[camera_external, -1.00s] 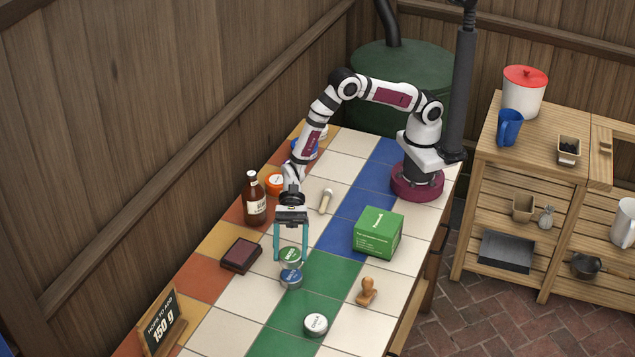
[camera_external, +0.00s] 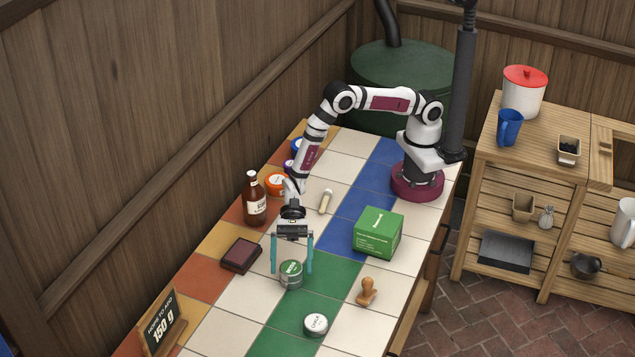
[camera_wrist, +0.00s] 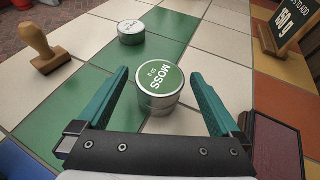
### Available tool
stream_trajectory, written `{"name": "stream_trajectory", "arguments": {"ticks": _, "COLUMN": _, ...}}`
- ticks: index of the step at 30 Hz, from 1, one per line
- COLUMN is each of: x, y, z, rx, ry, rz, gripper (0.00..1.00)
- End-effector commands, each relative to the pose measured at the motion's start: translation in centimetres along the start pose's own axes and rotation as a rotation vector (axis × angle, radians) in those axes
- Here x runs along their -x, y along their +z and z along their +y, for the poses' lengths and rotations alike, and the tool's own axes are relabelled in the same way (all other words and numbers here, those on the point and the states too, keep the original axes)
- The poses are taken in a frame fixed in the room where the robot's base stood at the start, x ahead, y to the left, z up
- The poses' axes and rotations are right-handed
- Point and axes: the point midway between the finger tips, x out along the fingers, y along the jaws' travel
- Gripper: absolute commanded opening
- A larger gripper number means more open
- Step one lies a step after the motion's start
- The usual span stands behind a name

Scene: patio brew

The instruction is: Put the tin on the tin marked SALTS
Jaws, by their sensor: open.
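A tin with a green lid reading MOSS (camera_external: 291,268) shows in the external view and in the wrist view (camera_wrist: 158,80). It sits upright on a second silver-sided tin (camera_external: 291,283), whose lid is now covered and cannot be read. My gripper (camera_external: 292,270) is open, with its teal fingers (camera_wrist: 158,76) on either side of the MOSS tin and a gap at each side.
A white-lidded tin (camera_external: 316,323) stands nearer the front, and a wooden stamp (camera_external: 367,291) is to the right. A green box (camera_external: 378,233), dark ink pad (camera_external: 241,255), brown bottle (camera_external: 255,198) and price-style sign (camera_external: 163,321) stand around. Tiles between them are clear.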

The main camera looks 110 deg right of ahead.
Motion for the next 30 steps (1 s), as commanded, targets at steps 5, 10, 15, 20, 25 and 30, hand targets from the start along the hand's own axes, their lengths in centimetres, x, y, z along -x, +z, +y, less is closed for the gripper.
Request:
{"name": "stream_trajectory", "arguments": {"ticks": 5, "x": 3.7, "y": 0.1, "z": -0.2, "rx": -0.001, "ry": -0.005, "rz": 0.0, "gripper": 1.0}}
{"name": "stream_trajectory", "arguments": {"ticks": 10, "x": 8.6, "y": 0.1, "z": -0.2, "rx": -0.001, "ry": -0.006, "rz": -0.001, "gripper": 1.0}}
{"name": "stream_trajectory", "arguments": {"ticks": 15, "x": 11.4, "y": 0.1, "z": -0.1, "rx": 0.0, "ry": -0.002, "rz": 0.0, "gripper": 1.0}}
{"name": "stream_trajectory", "arguments": {"ticks": 20, "x": 12.1, "y": 0.1, "z": 0.0, "rx": 0.001, "ry": 0.0, "rz": 0.0, "gripper": 1.0}}
{"name": "stream_trajectory", "arguments": {"ticks": 25, "x": 13.7, "y": 4.5, "z": 3.3, "rx": 0.159, "ry": 0.113, "rz": 0.036, "gripper": 1.0}}
{"name": "stream_trajectory", "arguments": {"ticks": 30, "x": 20.6, "y": 10.7, "z": 14.9, "rx": 0.607, "ry": 0.426, "rz": 0.217, "gripper": 1.0}}
